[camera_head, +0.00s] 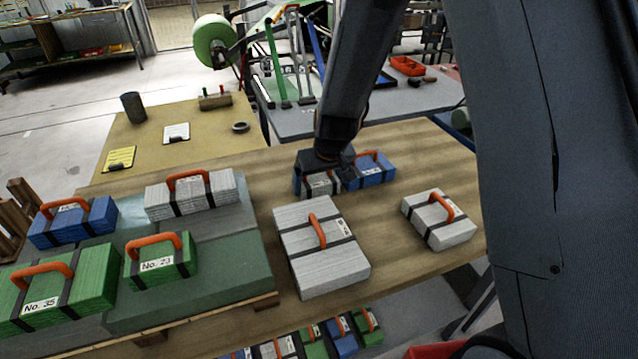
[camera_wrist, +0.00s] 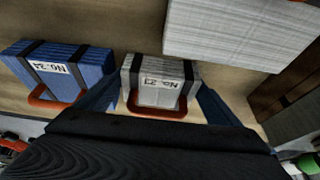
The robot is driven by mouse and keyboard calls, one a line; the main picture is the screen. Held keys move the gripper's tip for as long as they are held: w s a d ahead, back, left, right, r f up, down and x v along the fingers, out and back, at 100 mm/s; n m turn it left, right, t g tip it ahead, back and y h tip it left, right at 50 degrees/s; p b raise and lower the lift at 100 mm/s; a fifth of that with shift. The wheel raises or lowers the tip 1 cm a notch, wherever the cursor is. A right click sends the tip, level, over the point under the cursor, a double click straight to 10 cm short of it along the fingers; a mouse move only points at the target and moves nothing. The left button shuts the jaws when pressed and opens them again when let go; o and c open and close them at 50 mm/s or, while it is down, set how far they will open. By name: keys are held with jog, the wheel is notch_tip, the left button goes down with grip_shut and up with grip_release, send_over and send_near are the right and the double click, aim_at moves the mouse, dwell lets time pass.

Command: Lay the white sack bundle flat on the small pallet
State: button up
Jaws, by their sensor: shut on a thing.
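A small white sack bundle (camera_head: 322,186) with dark straps and an orange handle is under my gripper (camera_head: 325,172) at the middle of the wooden table. In the wrist view the same white bundle (camera_wrist: 187,78) sits between the fingers of my gripper (camera_wrist: 158,105), label toward the camera. The fingers are shut on its two sides. Whether it still touches the table is unclear. Part of it is hidden by my wrist. The pallet's wooden edge (camera_head: 152,338) shows at the lower left, under green sheets (camera_head: 225,295) with several bundles on it.
A blue bundle (camera_head: 375,169) stands close beside the held one. A large white bundle (camera_head: 322,262) lies in front of it, and another white bundle (camera_head: 438,232) lies to the right. More bundles (camera_head: 315,343) are below the table's front edge. Bare tabletop shows between them.

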jog(key=shift+f, duration=0.1)
jog(key=o, duration=0.8)
